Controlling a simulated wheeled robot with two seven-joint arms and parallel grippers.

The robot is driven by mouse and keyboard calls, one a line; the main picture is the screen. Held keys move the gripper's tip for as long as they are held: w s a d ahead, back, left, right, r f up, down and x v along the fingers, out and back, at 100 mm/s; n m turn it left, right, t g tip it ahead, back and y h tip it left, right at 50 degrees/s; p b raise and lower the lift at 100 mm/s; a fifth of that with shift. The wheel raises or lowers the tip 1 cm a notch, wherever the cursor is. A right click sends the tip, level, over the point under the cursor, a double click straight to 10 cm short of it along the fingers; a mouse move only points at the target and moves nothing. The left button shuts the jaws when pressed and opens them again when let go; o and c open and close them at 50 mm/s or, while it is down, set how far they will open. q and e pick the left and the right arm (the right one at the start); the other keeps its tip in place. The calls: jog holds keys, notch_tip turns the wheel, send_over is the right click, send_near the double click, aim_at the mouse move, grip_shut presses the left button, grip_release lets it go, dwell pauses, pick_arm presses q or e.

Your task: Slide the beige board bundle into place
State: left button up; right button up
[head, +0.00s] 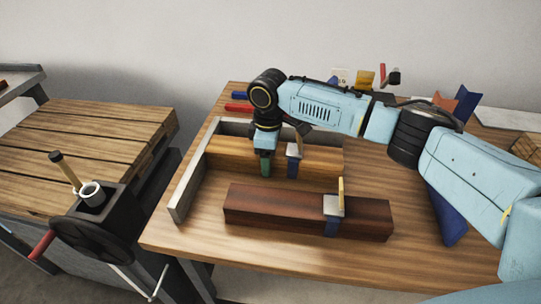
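The beige board bundle (228,157) lies lengthwise on the wooden table, inside the corner of a grey L-shaped fence (187,187). Its left end is close to the fence's left wall; I cannot tell whether they touch. A blue and grey strap clamp (293,160) sits around the bundle. My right gripper (265,166) points down at the bundle's front side, left of the clamp, and hides part of it. Its fingers overlap from this angle, so their opening and any grip cannot be made out. My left gripper is out of view.
A dark red-brown board bundle (275,207) with its own clamp (333,208) lies in front, parallel to the beige one. Blue and red-handled tools (238,107) lie behind the fence. A slatted wooden bench (95,135) and a black crank device (97,218) stand left.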

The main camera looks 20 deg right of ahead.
jog(key=o, duration=0.5)
jog(key=shift+c, duration=0.2)
jog(key=shift+s, duration=0.1)
